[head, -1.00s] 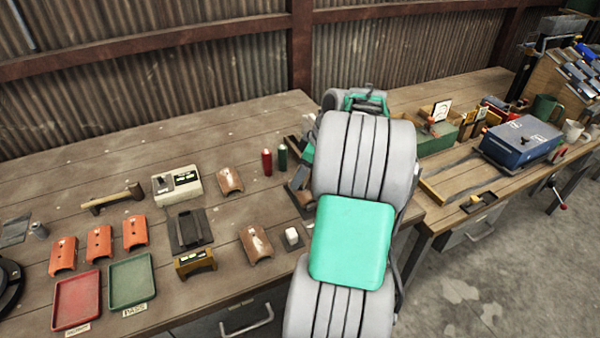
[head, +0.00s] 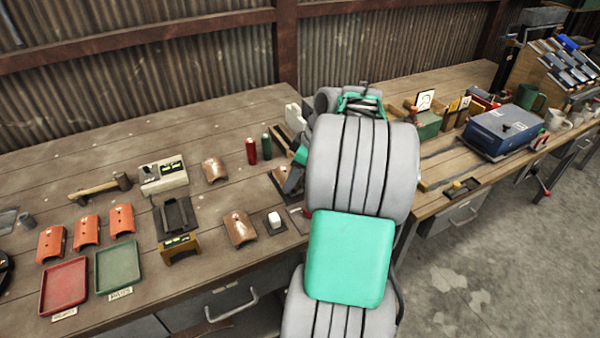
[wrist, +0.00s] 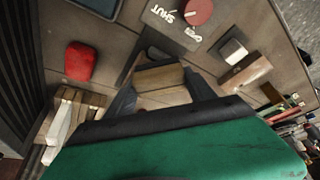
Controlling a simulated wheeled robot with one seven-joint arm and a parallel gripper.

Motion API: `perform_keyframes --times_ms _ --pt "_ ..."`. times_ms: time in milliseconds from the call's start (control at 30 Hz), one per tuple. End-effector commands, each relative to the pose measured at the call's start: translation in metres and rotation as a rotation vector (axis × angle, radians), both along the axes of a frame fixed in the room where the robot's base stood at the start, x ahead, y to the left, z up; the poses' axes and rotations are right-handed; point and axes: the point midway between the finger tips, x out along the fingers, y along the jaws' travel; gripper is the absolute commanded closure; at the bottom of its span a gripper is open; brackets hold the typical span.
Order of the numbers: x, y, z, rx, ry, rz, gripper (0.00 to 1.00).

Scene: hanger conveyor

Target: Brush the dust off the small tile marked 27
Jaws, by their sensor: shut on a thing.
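My gripper (wrist: 160,92) shows its dark fingers in the wrist view, shut on a tan wooden block-like thing (wrist: 158,77). I cannot tell whether it is a brush. In the head view my arm hides most of the gripper. Orange curved tiles (head: 87,231) lie at the left of the bench. Two brown curved tiles lie further right, one at the back (head: 214,170) and one in front (head: 240,229), with pale patches on them. No number 27 is readable on any tile.
Red (head: 251,151) and green (head: 266,147) bottles stand near my arm. A SHUT/OPEN plate with a red knob (wrist: 198,11) shows in the wrist view. A blue box (head: 507,133) stands right.

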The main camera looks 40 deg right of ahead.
Motion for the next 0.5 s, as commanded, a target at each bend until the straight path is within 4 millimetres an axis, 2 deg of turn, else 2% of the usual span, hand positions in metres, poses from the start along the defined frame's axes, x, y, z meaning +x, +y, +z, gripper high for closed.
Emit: perform_keyframes --times_ms 67,100,167,500 --pt "0.0 0.001 0.006 0.003 0.003 0.001 0.81" --pt "0.0 0.0 0.019 -0.002 0.0 0.001 0.81" --pt "-0.001 -0.002 0.031 -0.002 0.001 -0.004 0.81" --pt "-0.001 0.0 0.06 -0.001 0.002 0.0 0.81"
